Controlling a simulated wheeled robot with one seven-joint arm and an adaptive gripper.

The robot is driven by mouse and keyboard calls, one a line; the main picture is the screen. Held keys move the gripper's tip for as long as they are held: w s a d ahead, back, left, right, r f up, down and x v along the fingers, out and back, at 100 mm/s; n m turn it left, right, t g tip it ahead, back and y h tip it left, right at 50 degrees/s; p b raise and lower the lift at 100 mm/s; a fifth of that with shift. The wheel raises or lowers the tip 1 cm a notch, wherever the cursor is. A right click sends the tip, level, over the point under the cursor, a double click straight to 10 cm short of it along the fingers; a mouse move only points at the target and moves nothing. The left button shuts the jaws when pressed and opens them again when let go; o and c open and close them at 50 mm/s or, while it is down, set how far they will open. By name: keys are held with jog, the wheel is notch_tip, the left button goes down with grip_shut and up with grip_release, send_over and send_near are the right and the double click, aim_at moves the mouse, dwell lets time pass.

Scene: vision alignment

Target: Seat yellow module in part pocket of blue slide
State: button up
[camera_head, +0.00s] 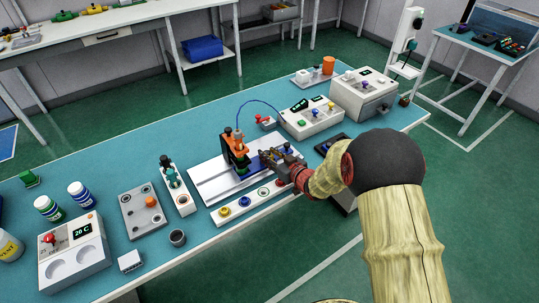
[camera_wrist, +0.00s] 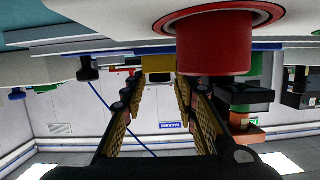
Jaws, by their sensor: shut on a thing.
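My gripper (camera_head: 270,157) reaches in over the white rail plate (camera_head: 208,182) from the right. In the wrist view, which looks upside down, my gripper (camera_wrist: 159,82) is shut on the yellow module (camera_wrist: 158,66), which sits between the fingertips. A blue band, apparently the blue slide (camera_wrist: 150,50), lies right by the module. The slide also shows partly in the head view (camera_head: 254,164), beside my fingers. I cannot tell whether the module touches the slide or sits in its pocket. The pocket is hidden, and my fingers hide the module in the head view.
An orange and black fixture (camera_head: 235,148) stands left of my gripper on the plate. A white strip (camera_head: 234,214) with coloured knobs lies along the front. A large red knob (camera_wrist: 214,45) is close to my fingers. A control box (camera_head: 312,122) stands behind right.

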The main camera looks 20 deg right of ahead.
jog(key=shift+f, duration=0.25)
jog(key=o, duration=1.2)
jog(key=shift+o, duration=0.8)
jog(key=shift+o, duration=1.4)
jog(key=shift+r, duration=0.15)
jog(key=shift+r+p, duration=0.65)
jog(key=shift+r, duration=0.25)
jog(key=shift+d, duration=0.1)
jog(key=shift+s+d+r+p, duration=0.35)
jog(key=shift+d+r+p, duration=0.25)
jog(key=shift+d, duration=0.35)
jog(key=shift+s+d+r+p, duration=0.4)
jog(key=shift+d+p, duration=0.25)
jog(key=shift+d, duration=0.35)
jog(key=shift+s+d+r+p, duration=0.3)
jog(key=shift+d+r+p, duration=0.35)
jog(key=shift+d, duration=0.3)
